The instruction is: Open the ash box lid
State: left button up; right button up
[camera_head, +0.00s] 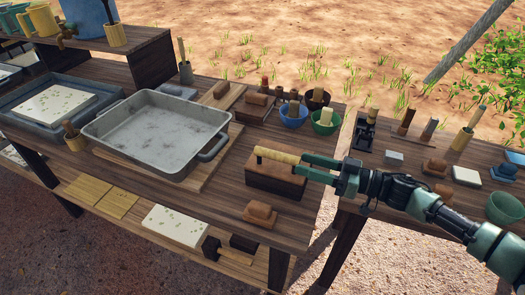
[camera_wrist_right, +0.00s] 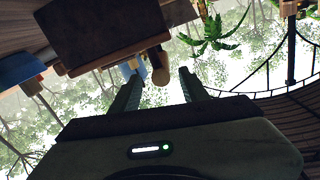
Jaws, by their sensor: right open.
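The ash box (camera_head: 283,183) is a dark brown wooden box near the right end of the main table. A pale tan cylindrical handle (camera_head: 275,155) lies across its top, and the lid looks closed. My right gripper (camera_head: 298,164) is open at the right end of the handle, its two green fingers pointing left. I cannot tell if the fingers touch anything. My left gripper is not in view.
A large grey metal tray (camera_head: 158,102) stands left of the box. A blue bowl (camera_head: 293,121) and a green bowl (camera_head: 324,127) sit behind it. A small brown block (camera_head: 261,211) lies in front. A second table (camera_head: 400,190) stands to the right across a gap.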

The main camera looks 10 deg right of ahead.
aim_at(293, 159)
jog(key=shift+w+a+r+g, duration=0.2)
jog(key=shift+g, duration=0.1)
jog(key=p+x, duration=0.1)
jog(key=x, duration=0.5)
jog(key=shift+r, duration=0.15)
jog(key=shift+w+a, duration=0.25)
jog(key=shift+a, duration=0.25)
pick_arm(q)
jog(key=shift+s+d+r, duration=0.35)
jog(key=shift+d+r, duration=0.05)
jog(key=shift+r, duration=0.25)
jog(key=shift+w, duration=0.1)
pick_arm(e)
grip_shut()
